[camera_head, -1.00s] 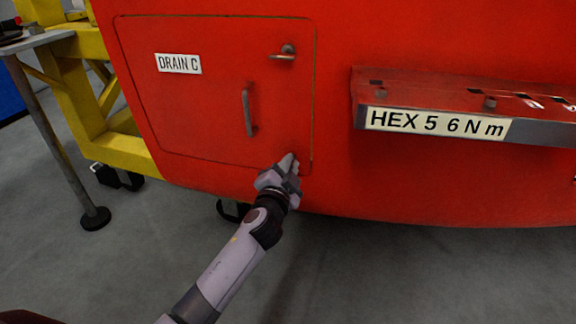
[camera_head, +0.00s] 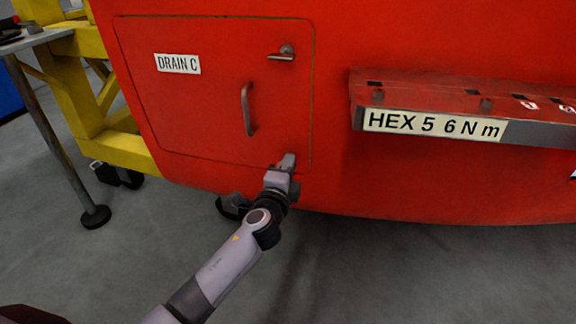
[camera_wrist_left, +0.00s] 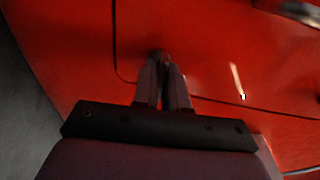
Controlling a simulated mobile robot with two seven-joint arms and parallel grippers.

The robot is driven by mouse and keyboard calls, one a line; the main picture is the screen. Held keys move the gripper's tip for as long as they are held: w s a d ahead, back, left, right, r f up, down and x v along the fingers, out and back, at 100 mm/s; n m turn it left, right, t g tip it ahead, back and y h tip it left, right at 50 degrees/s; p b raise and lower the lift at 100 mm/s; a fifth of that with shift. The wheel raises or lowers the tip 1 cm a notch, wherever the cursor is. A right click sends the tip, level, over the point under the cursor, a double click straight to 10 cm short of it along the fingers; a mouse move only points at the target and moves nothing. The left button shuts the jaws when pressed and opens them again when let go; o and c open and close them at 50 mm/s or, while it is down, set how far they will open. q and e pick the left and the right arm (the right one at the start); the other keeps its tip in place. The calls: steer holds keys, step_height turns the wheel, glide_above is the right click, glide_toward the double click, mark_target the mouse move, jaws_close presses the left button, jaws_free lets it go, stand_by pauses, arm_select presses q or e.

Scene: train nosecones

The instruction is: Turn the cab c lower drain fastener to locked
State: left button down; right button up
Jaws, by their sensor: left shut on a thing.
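The red drain C door (camera_head: 195,110) is closed flush in the red nosecone, with a white "DRAIN C" label (camera_head: 179,64). My left gripper (camera_head: 287,161) is at the door's lower right corner, its fingers close together on the lower drain fastener. The fingers hide almost all of that fastener, so its angle cannot be read. In the left wrist view the left gripper (camera_wrist_left: 163,60) has its fingertips together against the red panel, over a small dark piece. The upper fastener (camera_head: 285,53) has its lever lying sideways. My right gripper is not in view.
A grey door handle (camera_head: 248,110) stands out left of the fasteners. A shelf (camera_head: 440,105) labelled "HEX 5 6 N m" juts out at the right. A yellow stand (camera_head: 95,100) and a grey table (camera_head: 40,40) are at the left. The floor below is open.

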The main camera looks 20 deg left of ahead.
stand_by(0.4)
arm_select(q)
steer(key=c, duration=1.3)
jaws_free()
steer(key=shift+o, duration=0.2)
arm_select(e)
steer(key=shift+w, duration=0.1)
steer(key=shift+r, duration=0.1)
arm_select(q)
steer(key=shift+s, duration=0.25)
steer(key=s+p, duration=0.1)
steer(key=s, duration=0.5)
steer(key=shift+s, duration=0.35)
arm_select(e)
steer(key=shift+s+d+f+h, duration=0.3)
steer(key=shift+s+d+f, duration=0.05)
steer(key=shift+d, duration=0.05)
arm_select(q)
steer(key=shift+d, duration=0.1)
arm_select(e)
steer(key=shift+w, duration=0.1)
